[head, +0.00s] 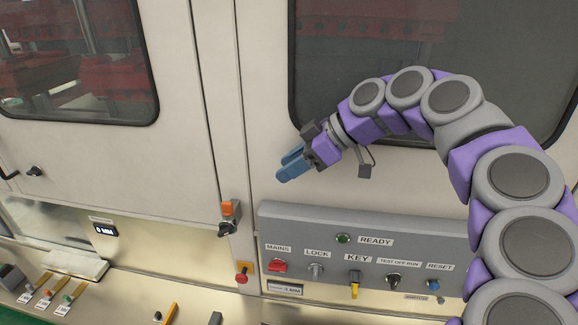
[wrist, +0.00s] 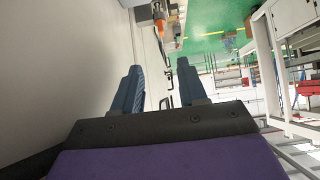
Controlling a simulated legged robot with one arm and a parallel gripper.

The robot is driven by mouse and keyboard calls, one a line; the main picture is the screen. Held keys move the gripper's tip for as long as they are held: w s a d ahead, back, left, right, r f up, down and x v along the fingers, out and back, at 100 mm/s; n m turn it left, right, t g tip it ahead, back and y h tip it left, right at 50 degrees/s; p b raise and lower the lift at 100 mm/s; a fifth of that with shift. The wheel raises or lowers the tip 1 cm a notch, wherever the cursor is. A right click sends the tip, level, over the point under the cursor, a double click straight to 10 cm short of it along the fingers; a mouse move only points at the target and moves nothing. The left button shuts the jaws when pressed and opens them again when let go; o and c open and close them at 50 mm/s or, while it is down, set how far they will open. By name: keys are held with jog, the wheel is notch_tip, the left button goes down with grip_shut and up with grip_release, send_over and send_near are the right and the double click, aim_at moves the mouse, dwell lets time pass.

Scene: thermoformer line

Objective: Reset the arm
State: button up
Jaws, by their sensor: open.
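My arm, purple and grey, arches in from the right in the head view. My gripper (head: 291,166) has blue fingers and points down-left in front of the cream machine panel, above the control box. In the wrist view the two blue fingers (wrist: 158,88) stand apart with nothing between them. The gripper is open and empty. Below it, the grey control box (head: 330,239) carries a red MAINS switch (head: 277,265), a LOCK switch (head: 316,271), a yellow KEY (head: 354,284), a TEST OFF RUN knob (head: 393,281) and a blue RESET button (head: 433,285).
An orange and black switch (head: 230,216) and a red knob (head: 242,273) are left of the box. A dark window (head: 380,45) lies behind my arm. In the wrist view, green floor (wrist: 205,35) and white frames (wrist: 290,60) show beyond the fingers.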

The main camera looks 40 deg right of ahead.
dwell(0.3)
jog(key=a+f+g+b, duration=0.2)
jog(key=a+f+g, duration=0.15)
jog(key=a, duration=0.95)
jog(key=s+a+f+m+g+h+b, duration=0.2)
jog(key=s+a+f+g+h, duration=0.1)
jog(key=s+a+f, duration=0.55)
jog(key=s+a+f+m+g+h+b, duration=0.1)
jog(key=s+f+m, duration=0.4)
jog(key=s+f, duration=0.6)
notch_tip(320, 180, down, 4)
jog(key=shift+s+a+r+m+g+h+b, duration=0.25)
jog(key=shift+s+a+g+h+b, duration=0.2)
jog(key=shift+g+h, duration=0.55)
jog(key=shift+w+a, duration=0.1)
jog(key=shift+a, duration=0.05)
